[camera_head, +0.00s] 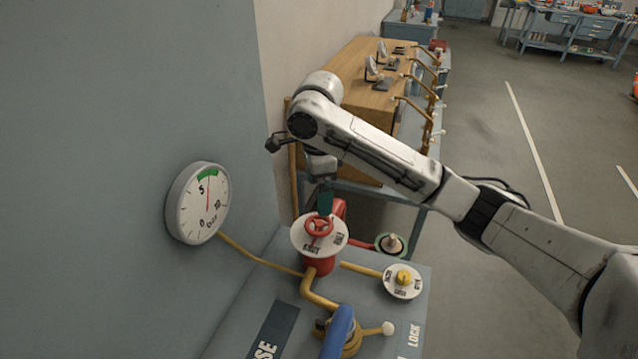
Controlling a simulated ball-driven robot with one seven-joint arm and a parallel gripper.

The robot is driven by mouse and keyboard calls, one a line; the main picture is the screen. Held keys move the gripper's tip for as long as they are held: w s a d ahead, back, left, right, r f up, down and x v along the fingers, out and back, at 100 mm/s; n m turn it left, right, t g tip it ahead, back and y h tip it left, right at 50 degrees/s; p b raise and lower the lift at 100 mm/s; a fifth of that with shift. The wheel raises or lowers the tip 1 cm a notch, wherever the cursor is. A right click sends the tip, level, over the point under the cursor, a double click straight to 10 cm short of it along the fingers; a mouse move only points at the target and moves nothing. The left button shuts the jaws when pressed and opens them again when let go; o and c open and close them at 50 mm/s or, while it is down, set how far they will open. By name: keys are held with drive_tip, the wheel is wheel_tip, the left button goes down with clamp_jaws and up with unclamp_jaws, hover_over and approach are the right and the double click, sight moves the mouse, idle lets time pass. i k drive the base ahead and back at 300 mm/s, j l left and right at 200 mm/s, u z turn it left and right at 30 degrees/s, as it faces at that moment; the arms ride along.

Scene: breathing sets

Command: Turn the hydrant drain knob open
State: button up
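A red handwheel (319,227) sits on a round white dial plate (335,241) on top of the red hydrant body (319,264). To its right, a yellow knob (403,277) sits on a smaller white dial plate (396,292), joined to the hydrant by a yellow pipe. The dial lettering is too small to read, so I cannot tell which is labelled drain. My gripper (325,203) points down with its dark green tip directly above or at the red handwheel. I cannot tell whether it touches the wheel. The gap between its fingers is hidden. The yellow knob is clear of my gripper.
A pressure gauge (198,203) on the left wall has its needle near the green band.

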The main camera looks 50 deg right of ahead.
sight(404, 277)
drive_tip(key=k, duration=1)
